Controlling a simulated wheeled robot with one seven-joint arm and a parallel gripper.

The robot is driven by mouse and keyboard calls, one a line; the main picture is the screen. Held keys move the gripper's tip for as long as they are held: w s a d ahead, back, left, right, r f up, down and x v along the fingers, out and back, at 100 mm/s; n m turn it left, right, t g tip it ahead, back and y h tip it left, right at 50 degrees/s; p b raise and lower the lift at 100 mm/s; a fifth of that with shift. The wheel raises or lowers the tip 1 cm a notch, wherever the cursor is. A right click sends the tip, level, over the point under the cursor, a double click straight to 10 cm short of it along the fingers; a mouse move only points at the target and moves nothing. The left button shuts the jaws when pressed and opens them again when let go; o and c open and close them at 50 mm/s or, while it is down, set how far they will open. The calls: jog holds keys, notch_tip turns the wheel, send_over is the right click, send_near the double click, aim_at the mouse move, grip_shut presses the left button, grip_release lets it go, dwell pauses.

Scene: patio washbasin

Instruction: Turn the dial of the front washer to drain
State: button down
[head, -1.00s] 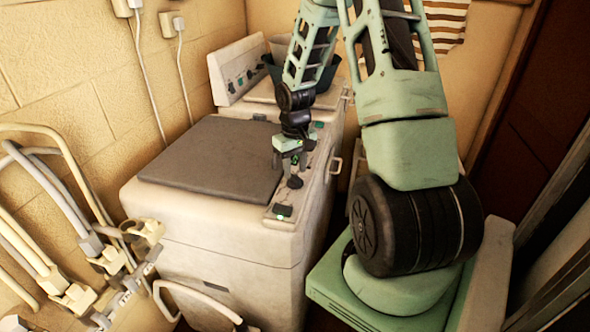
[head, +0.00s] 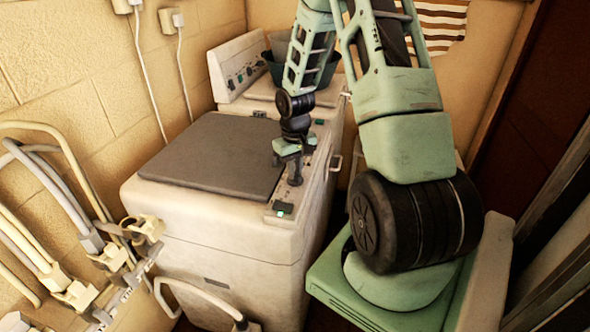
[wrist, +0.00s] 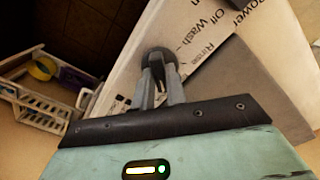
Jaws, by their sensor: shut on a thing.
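The front washer (head: 215,235) is a white machine with a dark grey lid and a control panel along its right edge. Its dark round dial (wrist: 158,60) shows in the wrist view between and just beyond my fingertips. My gripper (wrist: 161,78) is shut on the dial. In the head view my gripper (head: 292,168) reaches down to the panel from above. Printed words "Off", "Wash" and "Rinse" show beside the dial, with "Power" farther right. My fingers cover part of the dial, and I cannot tell which mark it points to.
A second machine with a raised knob panel (head: 238,68) stands behind, with a dark green basin (head: 325,68) on it. Pipes and taps (head: 110,250) line the left wall. In the wrist view a white rack (wrist: 40,105) holds small items at left.

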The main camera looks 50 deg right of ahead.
jog(key=m+b, duration=0.1)
jog(key=m, duration=0.2)
jog(key=shift+m, duration=0.4)
jog(key=shift+m+b, duration=0.5)
jog(key=shift+m, duration=1.4)
jog(key=c, duration=1.4)
grip_release()
jog(key=shift+c, duration=0.2)
jog(key=shift+r, duration=0.15)
notch_tip(320, 180, up, 17)
jog(key=b, duration=0.3)
jog(key=shift+r, duration=0.1)
